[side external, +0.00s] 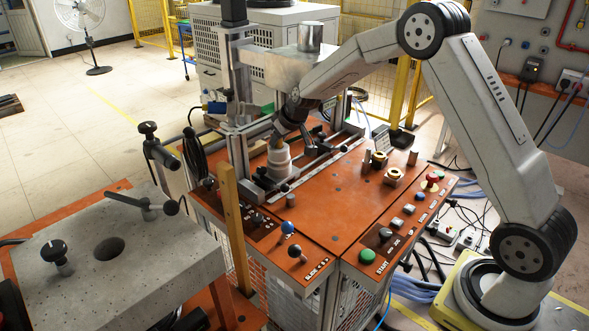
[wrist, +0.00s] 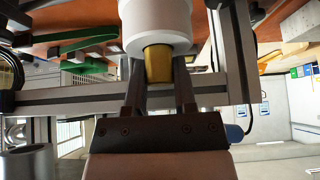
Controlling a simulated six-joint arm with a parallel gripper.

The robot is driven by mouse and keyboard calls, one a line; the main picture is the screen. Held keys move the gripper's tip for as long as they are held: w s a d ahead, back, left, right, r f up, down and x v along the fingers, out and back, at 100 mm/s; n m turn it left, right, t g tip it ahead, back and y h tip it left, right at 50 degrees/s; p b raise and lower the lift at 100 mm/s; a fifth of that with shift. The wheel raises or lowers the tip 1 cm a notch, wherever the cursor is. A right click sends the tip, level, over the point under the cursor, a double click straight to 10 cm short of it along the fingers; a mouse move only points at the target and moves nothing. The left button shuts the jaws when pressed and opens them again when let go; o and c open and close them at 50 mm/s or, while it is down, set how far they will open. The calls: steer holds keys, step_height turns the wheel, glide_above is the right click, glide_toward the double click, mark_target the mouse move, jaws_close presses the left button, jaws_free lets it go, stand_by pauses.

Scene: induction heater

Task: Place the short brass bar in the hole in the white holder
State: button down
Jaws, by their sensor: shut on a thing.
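The white holder (side external: 279,162) stands upright on the orange table beside the metal rail. It fills the top middle of the wrist view (wrist: 156,22). My gripper (side external: 279,130) is over the holder's top and tilted. In the wrist view, the two dark fingers (wrist: 159,85) are on either side of the short brass bar (wrist: 158,65) and shut on it. The bar's visible end sticks out at the holder's face, between the fingers. The bar's other end is hidden at the holder, so I cannot tell how deep it sits.
Brass nut-shaped pieces (side external: 393,176) and upright bars (side external: 412,158) stand on the right of the table. A metal frame post (side external: 238,110) rises close behind the holder. Buttons and a red stop knob (side external: 432,178) line the front right. The table's middle is clear.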

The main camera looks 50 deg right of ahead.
steer(key=shift+f, duration=0.4)
steer(key=c, duration=0.6)
jaws_free()
steer(key=shift+s, duration=0.1)
steer(key=shift+o, duration=0.9)
steer(key=shift+f, duration=0.1)
steer(key=shift+a+f, duration=0.1)
steer(key=shift+s, duration=0.1)
steer(key=shift+r, duration=0.55)
steer(key=v, duration=1.2)
